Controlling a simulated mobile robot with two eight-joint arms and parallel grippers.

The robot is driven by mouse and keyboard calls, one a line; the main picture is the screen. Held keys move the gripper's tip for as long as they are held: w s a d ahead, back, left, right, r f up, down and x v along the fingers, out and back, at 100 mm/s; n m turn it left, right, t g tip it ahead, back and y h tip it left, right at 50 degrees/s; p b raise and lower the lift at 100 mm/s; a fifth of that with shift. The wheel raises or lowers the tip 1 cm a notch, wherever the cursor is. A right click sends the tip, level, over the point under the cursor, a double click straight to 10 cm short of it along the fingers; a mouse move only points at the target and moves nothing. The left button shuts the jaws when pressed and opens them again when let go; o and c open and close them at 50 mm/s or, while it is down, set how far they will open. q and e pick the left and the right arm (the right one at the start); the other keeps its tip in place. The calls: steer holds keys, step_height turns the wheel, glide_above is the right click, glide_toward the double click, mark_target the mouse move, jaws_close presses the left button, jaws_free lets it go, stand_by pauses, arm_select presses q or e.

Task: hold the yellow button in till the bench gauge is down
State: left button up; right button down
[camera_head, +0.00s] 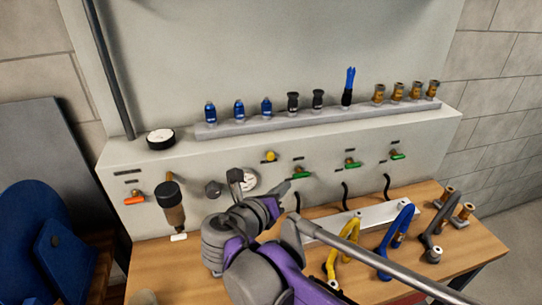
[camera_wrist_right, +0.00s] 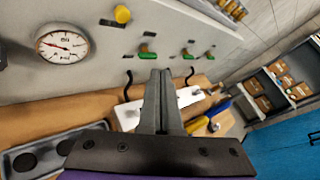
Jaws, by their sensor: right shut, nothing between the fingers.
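The yellow button (camera_head: 270,156) sits on the grey panel front; it also shows in the wrist view (camera_wrist_right: 122,14), up and left of my fingertips. A round white gauge (camera_head: 250,184) is on the panel below and left of the button, partly hidden by my right arm. In the wrist view the gauge (camera_wrist_right: 62,44) shows whole, its needle pointing left and slightly up. My right gripper (camera_head: 285,187) is shut and empty, in front of the panel below the button, near a green-handled valve (camera_head: 301,175). It appears apart from the button. My left gripper is out of view.
A second gauge (camera_head: 160,139) lies on the panel's ledge. Yellow (camera_head: 346,246) and blue (camera_head: 396,233) hoses stand on the wooden bench at the right. Fittings stand on the rail (camera_head: 330,116) above.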

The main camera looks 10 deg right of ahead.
steer(key=w, duration=0.8)
steer(key=shift+w+a, duration=0.15)
steer(key=shift+w, duration=0.25)
stand_by(2.0)
steer(key=shift+w, duration=0.45)
steer(key=shift+w, duration=0.5)
stand_by(0.7)
stand_by(1.6)
steer(key=shift+s, duration=1)
steer(key=shift+s, duration=2.5)
